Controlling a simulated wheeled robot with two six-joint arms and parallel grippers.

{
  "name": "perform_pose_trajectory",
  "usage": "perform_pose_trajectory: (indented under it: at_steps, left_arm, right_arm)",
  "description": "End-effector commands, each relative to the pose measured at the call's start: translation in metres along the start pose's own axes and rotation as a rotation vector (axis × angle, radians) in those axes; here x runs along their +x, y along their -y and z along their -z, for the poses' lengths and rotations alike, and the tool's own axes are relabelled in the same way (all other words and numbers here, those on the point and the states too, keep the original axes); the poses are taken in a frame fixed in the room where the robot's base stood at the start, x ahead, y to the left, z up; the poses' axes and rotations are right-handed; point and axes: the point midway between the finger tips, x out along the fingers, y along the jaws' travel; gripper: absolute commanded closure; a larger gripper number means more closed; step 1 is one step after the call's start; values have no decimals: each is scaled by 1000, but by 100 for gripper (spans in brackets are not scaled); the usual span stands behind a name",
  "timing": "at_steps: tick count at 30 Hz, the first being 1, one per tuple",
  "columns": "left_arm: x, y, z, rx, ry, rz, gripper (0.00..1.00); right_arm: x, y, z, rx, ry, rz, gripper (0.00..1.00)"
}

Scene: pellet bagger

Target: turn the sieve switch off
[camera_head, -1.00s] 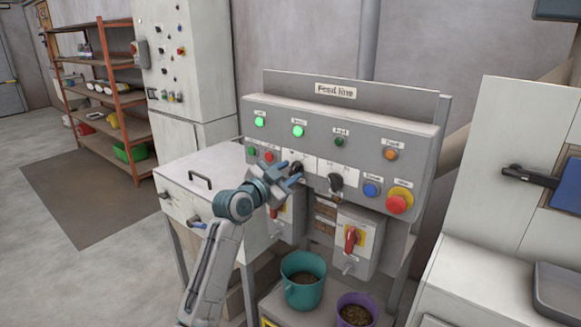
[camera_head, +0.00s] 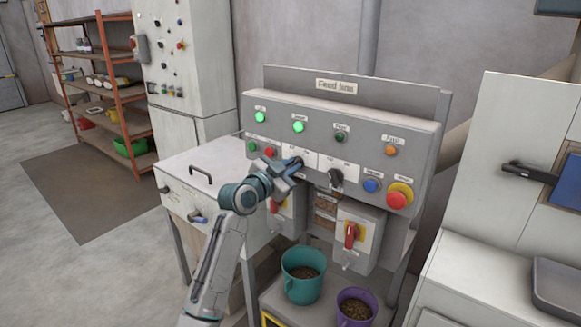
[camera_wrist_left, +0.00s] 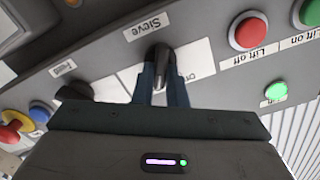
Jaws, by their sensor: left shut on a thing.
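The sieve switch is a dark rotary knob (camera_wrist_left: 162,62) on a white plate under a "Sieve" label on the grey Feed line panel (camera_head: 375,137). The left wrist view shows the panel upside down. My left gripper (camera_head: 296,163) reaches the panel from the left. In the left wrist view its two fingers (camera_wrist_left: 161,82) stand on either side of the knob, shut on it. Part of the "Off" lettering shows beside the knob. The fingers hide the knob's lower part in that view. In the head view my gripper mostly covers the knob. My right gripper is not in view.
A similar dark knob (camera_head: 335,178) sits right of the gripper, then a blue button (camera_head: 371,185) and a red stop button (camera_head: 397,200). Lift buttons (camera_head: 269,152) lie close on the left. Red-handled boxes (camera_head: 350,236) and two buckets (camera_head: 303,284) are below.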

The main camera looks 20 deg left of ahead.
Motion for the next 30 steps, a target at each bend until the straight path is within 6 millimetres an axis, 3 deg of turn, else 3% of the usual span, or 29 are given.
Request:
perform_pose_trajectory:
  at_steps: [8, 30]
  left_arm:
    - [0, 2, 0, -159, 2, -1, 100]
    - [0, 5, -1, -818, 3, 0, 100]
  right_arm:
    - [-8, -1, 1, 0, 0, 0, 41]
    - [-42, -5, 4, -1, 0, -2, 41]
